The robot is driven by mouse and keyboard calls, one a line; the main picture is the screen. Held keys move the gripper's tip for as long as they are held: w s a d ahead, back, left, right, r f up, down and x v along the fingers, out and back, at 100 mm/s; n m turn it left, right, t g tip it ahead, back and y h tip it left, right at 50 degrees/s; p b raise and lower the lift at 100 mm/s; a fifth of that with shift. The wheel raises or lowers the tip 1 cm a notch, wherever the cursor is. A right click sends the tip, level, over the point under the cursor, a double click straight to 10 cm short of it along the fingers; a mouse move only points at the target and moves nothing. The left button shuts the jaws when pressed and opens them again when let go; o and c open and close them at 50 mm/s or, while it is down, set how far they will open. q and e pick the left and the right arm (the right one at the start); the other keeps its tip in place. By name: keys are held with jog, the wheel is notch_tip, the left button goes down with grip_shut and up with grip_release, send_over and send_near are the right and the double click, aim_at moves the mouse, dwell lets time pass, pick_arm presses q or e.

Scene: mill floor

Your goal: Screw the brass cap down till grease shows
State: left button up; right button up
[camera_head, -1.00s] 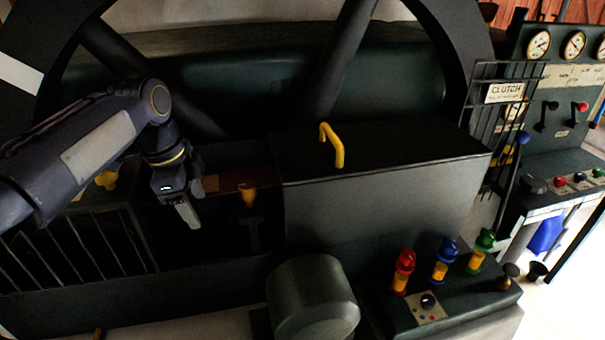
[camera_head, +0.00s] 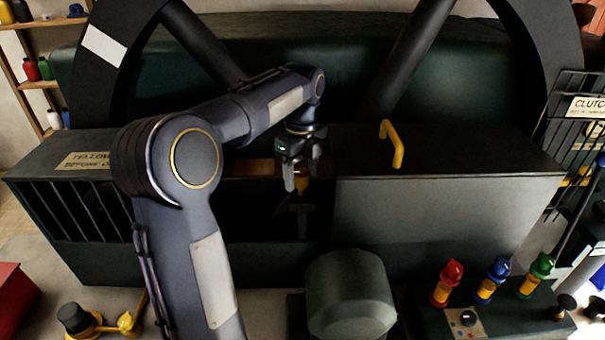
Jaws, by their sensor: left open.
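The brass cap (camera_head: 303,185) shows as a small orange-gold shape in the dark opening at the centre, on a dark stem. My left gripper (camera_head: 302,178) is over it, pointing down, with its two fingers apart. One finger shows on each side of the cap in the picture. Part of the cap is hidden by the gripper, and I cannot tell whether the fingers touch it. I see no grease. My right gripper is out of view.
A grey box with a yellow handle (camera_head: 393,145) stands just right of the opening. A barred guard (camera_head: 75,212) is at left. A rounded green housing (camera_head: 350,295) is in front. Red, blue and green-topped bottles (camera_head: 488,280) stand at right. The large spoked wheel is behind.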

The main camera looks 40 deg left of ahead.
pick_arm(q)
jog(key=shift+f, duration=0.2)
jog(key=shift+c, duration=0.4)
jog(key=c, duration=0.9)
